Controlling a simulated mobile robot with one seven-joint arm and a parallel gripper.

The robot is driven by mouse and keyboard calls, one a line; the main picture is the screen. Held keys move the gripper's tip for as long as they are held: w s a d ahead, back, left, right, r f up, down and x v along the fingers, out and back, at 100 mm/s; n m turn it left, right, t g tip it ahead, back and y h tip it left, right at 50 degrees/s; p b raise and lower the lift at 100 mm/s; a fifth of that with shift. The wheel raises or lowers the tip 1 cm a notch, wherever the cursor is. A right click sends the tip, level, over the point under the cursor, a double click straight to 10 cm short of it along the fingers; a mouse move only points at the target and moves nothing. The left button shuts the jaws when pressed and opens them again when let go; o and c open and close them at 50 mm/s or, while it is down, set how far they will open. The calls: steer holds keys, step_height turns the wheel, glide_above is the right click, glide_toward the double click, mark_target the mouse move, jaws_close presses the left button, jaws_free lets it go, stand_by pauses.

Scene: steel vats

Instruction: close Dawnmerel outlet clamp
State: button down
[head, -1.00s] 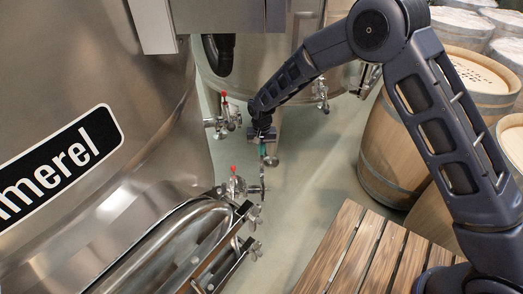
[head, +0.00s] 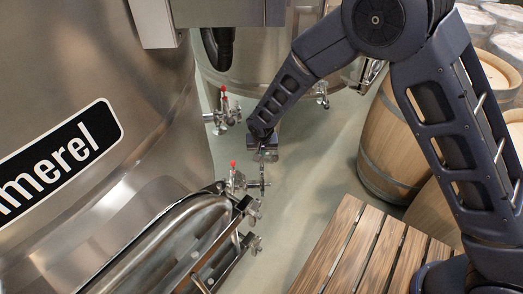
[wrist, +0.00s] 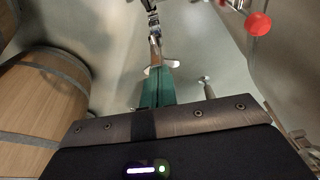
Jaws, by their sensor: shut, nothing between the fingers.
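The steel vat (head: 150,110) at left in the head view carries a label (head: 60,160) reading "merel", the visible end of its name. Its outlet fitting (head: 236,182), with a red-topped valve and a clamp (head: 262,184), sticks out low on its right side. My gripper (head: 264,157) is just above and beside the clamp, pointing down. In the wrist view my gripper's teal fingers (wrist: 158,75) are together and empty. A metal wing-shaped part (wrist: 161,66) shows at their tips; I cannot tell whether they touch it. The red knob (wrist: 258,23) is at upper right.
A second vat (head: 270,62) stands behind, with its own red-topped outlet valve (head: 223,110). Wooden barrels (head: 392,145) stand at right. A slatted wooden platform (head: 355,250) is in front. A manway frame (head: 205,250) juts from the near vat. Floor between is clear.

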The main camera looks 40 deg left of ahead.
steer(key=s+d+f+t+y, duration=0.1)
steer(key=s+d+f, duration=0.7)
steer(key=s, duration=0.3)
steer(key=shift+s+d+f, duration=0.2)
steer(key=shift+d+f, duration=0.05)
steer(key=shift+d, duration=0.15)
stand_by(0.5)
steer(key=shift+f, duration=0.1)
stand_by(0.7)
